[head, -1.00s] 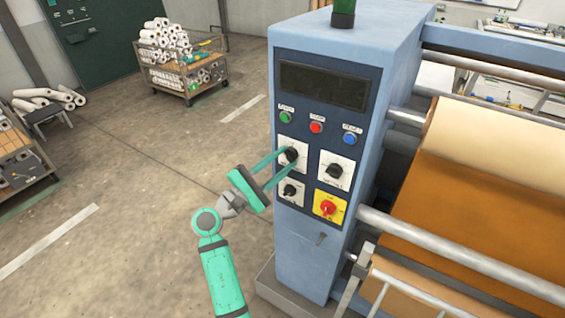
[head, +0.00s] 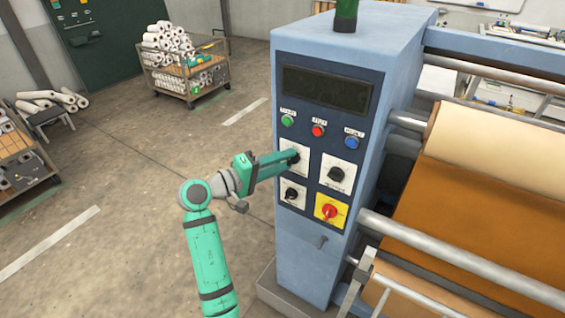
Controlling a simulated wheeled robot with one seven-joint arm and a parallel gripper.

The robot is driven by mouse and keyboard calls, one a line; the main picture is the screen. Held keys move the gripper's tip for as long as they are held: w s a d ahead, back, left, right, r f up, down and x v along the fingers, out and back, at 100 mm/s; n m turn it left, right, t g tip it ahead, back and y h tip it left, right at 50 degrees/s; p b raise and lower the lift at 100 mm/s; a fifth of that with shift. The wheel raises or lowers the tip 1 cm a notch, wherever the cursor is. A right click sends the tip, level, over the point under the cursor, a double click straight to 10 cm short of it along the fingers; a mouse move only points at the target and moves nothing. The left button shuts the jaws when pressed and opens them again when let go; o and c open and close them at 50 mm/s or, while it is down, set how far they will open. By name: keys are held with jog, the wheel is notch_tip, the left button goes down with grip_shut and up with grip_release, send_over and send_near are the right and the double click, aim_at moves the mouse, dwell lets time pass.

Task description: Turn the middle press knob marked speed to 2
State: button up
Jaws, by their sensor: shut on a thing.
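The press control panel (head: 309,235) faces me on the blue cabinet. A black knob on a white plate, the upper-left knob (head: 295,158), is between the fingers of my gripper (head: 289,160). My gripper is shut on it, coming from the left, and its fingers hide part of the knob and plate. Another black knob (head: 336,174) sits to the right, and a third black knob (head: 291,193) sits below. A red knob (head: 329,211) is on a yellow plate at lower right. The knob labels and scale marks are too small to read.
A dark display (head: 325,88) and green, red and blue buttons (head: 318,131) are above the knobs. Rollers with brown sheet (head: 480,200) extend to the right. A cart of white rolls (head: 185,75) stands behind at left.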

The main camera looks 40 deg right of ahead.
jog(key=m, duration=0.1)
jog(key=m+t+y, duration=0.1)
jog(key=m, duration=0.1)
jog(key=m+y, duration=0.1)
jog(key=shift+s+r+m, duration=0.15)
jog(key=shift+r+m, duration=0.1)
jog(key=shift+m, duration=0.05)
dwell(0.5)
jog(key=o, duration=1)
jog(key=shift+o, duration=0.2)
jog(key=v, duration=1)
jog(key=shift+s+a+r, duration=0.2)
jog(key=shift+s+a, duration=0.05)
jog(key=shift+a, duration=0.05)
